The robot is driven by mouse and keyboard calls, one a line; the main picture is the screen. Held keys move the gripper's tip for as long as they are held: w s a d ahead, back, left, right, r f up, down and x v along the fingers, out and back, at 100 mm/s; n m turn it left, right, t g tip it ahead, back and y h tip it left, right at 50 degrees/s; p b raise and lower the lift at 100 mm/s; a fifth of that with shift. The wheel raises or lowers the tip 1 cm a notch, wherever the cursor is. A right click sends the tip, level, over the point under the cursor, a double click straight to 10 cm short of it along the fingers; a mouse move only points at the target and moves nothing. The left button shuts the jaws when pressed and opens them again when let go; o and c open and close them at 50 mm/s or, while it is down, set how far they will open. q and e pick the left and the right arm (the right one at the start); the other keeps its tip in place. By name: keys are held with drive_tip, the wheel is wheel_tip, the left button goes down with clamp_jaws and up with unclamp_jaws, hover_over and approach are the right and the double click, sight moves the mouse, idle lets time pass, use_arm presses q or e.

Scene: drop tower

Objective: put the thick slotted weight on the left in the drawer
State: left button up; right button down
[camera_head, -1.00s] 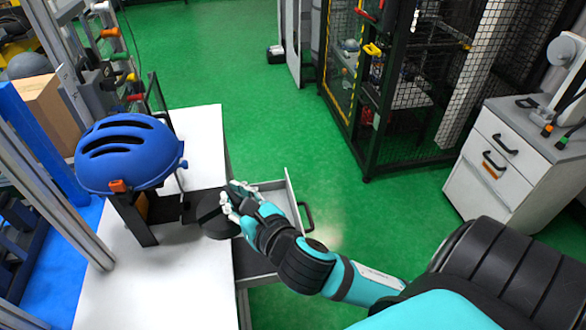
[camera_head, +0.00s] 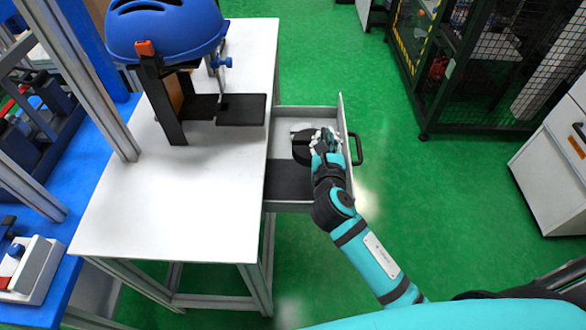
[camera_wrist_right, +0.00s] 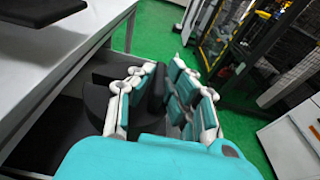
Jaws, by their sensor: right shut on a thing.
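The thick slotted weight (camera_head: 302,149) is a black disc, seen within the outline of the open drawer (camera_head: 290,113) in the head view. I cannot tell whether it rests on the drawer floor or hangs just above it. My right gripper (camera_head: 324,143) is shut on the weight's right side and hides part of it. In the right wrist view the gripper (camera_wrist_right: 158,82) has a dark part of the weight (camera_wrist_right: 96,104) between its fingers. My left gripper is not in view.
The drawer sticks out from the right side of a white table (camera_head: 165,200). A blue helmet (camera_head: 165,30) sits on a black stand (camera_head: 160,100) on the table. A black mesh cage (camera_head: 470,70) and a white cabinet (camera_head: 555,165) stand farther right. Green floor lies between.

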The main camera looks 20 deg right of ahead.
drive_tip(key=f, duration=0.1)
drive_tip(key=w+f+b, duration=0.1)
drive_tip(key=f, duration=0.1)
drive_tip(key=f+b, duration=0.1)
drive_tip(key=shift+w+a+f, duration=0.15)
drive_tip(key=shift+w+a, duration=0.1)
drive_tip(key=shift+a, duration=0.05)
drive_tip(key=shift+w+f+b, duration=0.1)
drive_tip(key=shift+f+b, duration=0.2)
drive_tip(key=shift+f, duration=0.25)
wheel_tip(320, 180, down, 9)
drive_tip(key=b, duration=0.4)
drive_tip(key=shift+f+b, duration=0.15)
drive_tip(key=shift+b, duration=0.25)
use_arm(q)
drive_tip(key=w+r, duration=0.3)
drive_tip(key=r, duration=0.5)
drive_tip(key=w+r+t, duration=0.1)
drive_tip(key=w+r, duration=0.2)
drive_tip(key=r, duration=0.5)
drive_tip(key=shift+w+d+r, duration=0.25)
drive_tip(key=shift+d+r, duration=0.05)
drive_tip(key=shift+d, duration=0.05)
use_arm(e)
drive_tip(key=shift+f, duration=0.1)
drive_tip(key=c, duration=1.7)
unclamp_jaws()
drive_tip(key=shift+f, duration=0.4)
drive_tip(key=o, duration=0.3)
drive_tip(key=shift+s, duration=0.2)
